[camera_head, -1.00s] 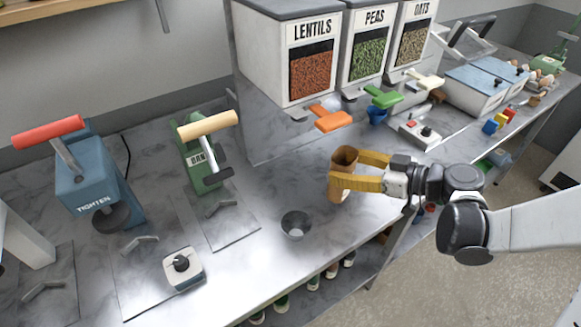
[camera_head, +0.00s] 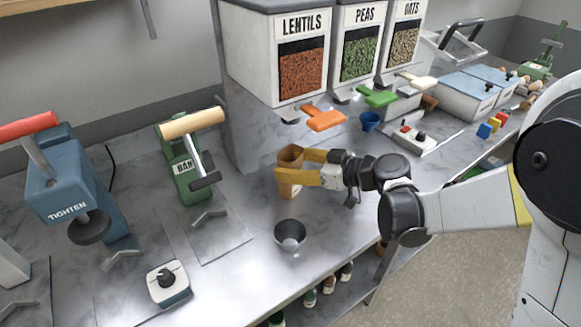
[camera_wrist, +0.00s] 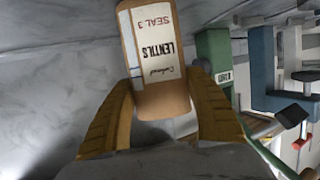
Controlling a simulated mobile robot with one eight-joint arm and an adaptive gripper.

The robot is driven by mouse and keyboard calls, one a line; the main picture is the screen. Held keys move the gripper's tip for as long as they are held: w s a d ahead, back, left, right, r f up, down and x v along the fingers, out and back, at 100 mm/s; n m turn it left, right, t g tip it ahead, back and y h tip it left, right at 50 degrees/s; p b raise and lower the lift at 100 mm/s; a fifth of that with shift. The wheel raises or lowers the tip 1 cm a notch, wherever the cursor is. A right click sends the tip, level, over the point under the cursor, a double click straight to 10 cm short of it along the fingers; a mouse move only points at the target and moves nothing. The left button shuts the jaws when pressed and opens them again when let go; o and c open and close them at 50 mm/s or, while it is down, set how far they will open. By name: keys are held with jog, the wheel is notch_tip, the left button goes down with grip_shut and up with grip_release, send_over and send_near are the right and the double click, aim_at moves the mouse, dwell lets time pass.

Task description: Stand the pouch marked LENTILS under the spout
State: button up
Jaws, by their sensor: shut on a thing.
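The brown kraft pouch (camera_head: 290,158) is upright in the yellow fingers of my gripper (camera_head: 299,174), in front of the dispensers. In the wrist view its white label (camera_wrist: 153,42) reads LENTILS and SEAL 3, and the fingers (camera_wrist: 160,108) clasp it from both sides. The lentils dispenser (camera_head: 276,64) has an orange lever (camera_head: 323,118) at its front; its spout is mostly hidden beneath the bin. The pouch is below and to the left of that lever. Whether its base touches the counter is unclear.
A metal cup (camera_head: 290,236) stands on the counter nearer the front. A green press (camera_head: 190,160) and a blue tightening device (camera_head: 75,195) stand to the left, with a knob box (camera_head: 168,283) before them. A blue cup (camera_head: 370,121) is right of the orange lever.

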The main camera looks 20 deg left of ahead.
jog(key=shift+f, duration=0.15)
jog(key=o, duration=1.2)
jog(key=shift+r, duration=0.2)
jog(key=shift+d+r, duration=0.2)
jog(key=shift+d, duration=0.05)
jog(key=p+v, duration=0.3)
jog(key=v, duration=0.8)
jog(key=shift+s+d, duration=0.2)
jog(key=shift+d, duration=0.05)
